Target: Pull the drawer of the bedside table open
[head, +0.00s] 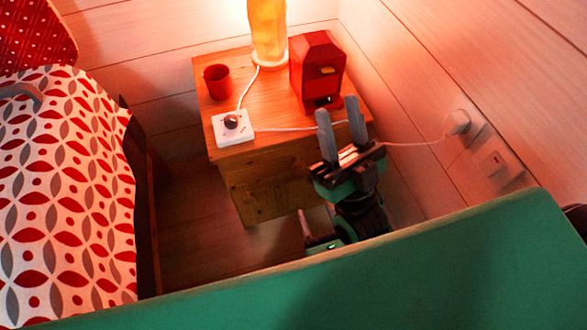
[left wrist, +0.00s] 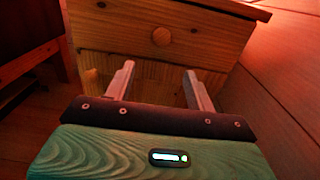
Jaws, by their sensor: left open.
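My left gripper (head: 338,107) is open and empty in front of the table. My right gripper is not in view.
On the table top are a red mug (head: 217,81), a lit lamp (head: 268,32), a red box-shaped object (head: 318,72) and a white switch box (head: 233,127). A cord runs to the wall plug (head: 458,122). The bed (head: 65,190) is left; the wall is close on the right.

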